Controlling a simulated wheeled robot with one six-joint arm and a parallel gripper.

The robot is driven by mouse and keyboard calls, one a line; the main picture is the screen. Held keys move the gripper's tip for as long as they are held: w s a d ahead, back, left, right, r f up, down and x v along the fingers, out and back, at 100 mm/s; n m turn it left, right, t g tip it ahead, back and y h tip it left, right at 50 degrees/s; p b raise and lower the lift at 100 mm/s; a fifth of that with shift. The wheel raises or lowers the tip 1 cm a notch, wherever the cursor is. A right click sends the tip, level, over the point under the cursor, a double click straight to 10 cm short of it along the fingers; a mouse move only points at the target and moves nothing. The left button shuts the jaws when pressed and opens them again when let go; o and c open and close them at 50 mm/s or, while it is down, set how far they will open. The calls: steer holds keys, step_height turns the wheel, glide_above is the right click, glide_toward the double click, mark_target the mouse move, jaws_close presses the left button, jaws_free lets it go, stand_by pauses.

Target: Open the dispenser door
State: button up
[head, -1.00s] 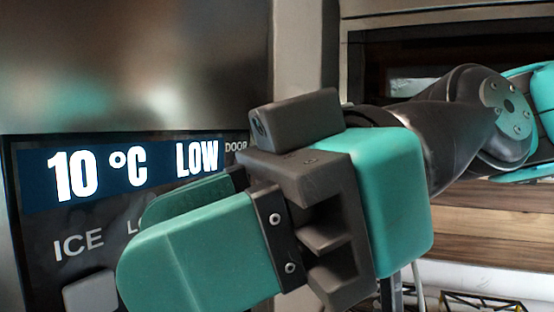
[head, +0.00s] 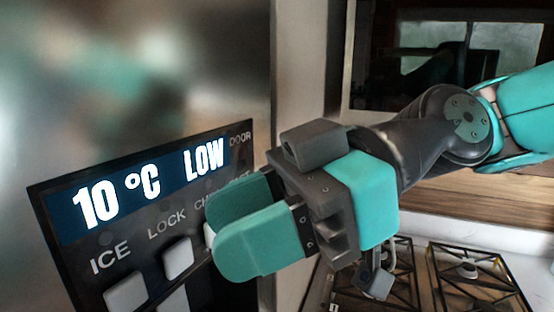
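The dispenser's dark control panel (head: 75,262) stands tilted in the picture at the lower left. Its lit blue display (head: 168,186) reads "10 °C LOW", with small "DOOR" lettering at its right end. Below are the labels ICE and LOCK and a third, partly covered one. Pale square buttons show, among them one under ICE (head: 125,292) and one under LOCK (head: 178,258). My gripper (head: 232,220), with two teal fingers, points left in front of the panel's right part and hides some of it. The near finger overlaps the far one, so the gap and any contact are unclear. No separate dispenser door can be made out.
A smooth metallic front (head: 130,70) rises above the panel. At the lower right is a hob with black grates (head: 470,270). Behind my arm are a wood-toned surface (head: 460,200) and a dark glossy oven-like front (head: 420,60).

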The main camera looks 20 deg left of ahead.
steer(key=w+p, duration=0.7)
steer(key=p, duration=0.2)
stand_by(0.5)
